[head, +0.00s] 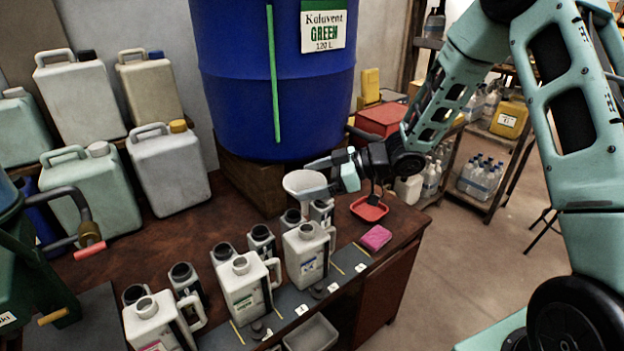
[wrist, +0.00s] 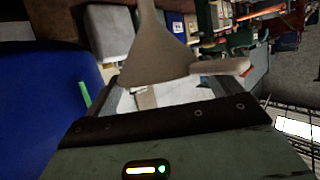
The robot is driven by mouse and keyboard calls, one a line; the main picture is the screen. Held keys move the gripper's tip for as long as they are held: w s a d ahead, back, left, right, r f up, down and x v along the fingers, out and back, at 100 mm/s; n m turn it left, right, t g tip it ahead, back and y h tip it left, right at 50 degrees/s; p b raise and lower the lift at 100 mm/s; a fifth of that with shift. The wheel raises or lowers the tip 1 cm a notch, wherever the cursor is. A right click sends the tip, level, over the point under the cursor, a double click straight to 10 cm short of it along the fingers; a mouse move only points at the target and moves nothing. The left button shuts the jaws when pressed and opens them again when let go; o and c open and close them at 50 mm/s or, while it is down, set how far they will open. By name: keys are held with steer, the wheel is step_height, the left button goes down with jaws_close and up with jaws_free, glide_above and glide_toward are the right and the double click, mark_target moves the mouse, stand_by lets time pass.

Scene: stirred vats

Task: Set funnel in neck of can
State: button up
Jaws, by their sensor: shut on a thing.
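A pale grey funnel (head: 303,182) is in my gripper (head: 325,178), held at its side above the bench. In the wrist view the funnel (wrist: 155,50) shows its cone, narrow spout and a side tab, close to the jaws. Three white cans with handles and open necks stand in a row at the bench's front: a right can (head: 305,258), a middle can (head: 247,292) and a left can (head: 158,325). In the head view the funnel appears above and behind the right can's neck.
Several dark-necked containers (head: 262,242) stand behind the cans. A blue drum (head: 275,80) rises behind. A red tray (head: 369,208) and pink sponge (head: 376,238) lie to the right. Large jerrycans (head: 170,165) stand at the left. A grey bin (head: 311,333) sits below the front edge.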

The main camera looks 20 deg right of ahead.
steer(key=shift+f+b, duration=1.9)
steer(key=shift+f, duration=0.3)
steer(key=shift+f+b, duration=1.15)
steer(key=shift+f, duration=1)
steer(key=shift+d+p, duration=0.15)
steer(key=shift+p, duration=0.15)
steer(key=shift+f, duration=0.4)
steer(key=o, duration=0.7)
steer(key=b+v, duration=0.1)
steer(key=v, duration=1.6)
steer(key=shift+s, duration=0.2)
steer(key=shift+d, duration=0.1)
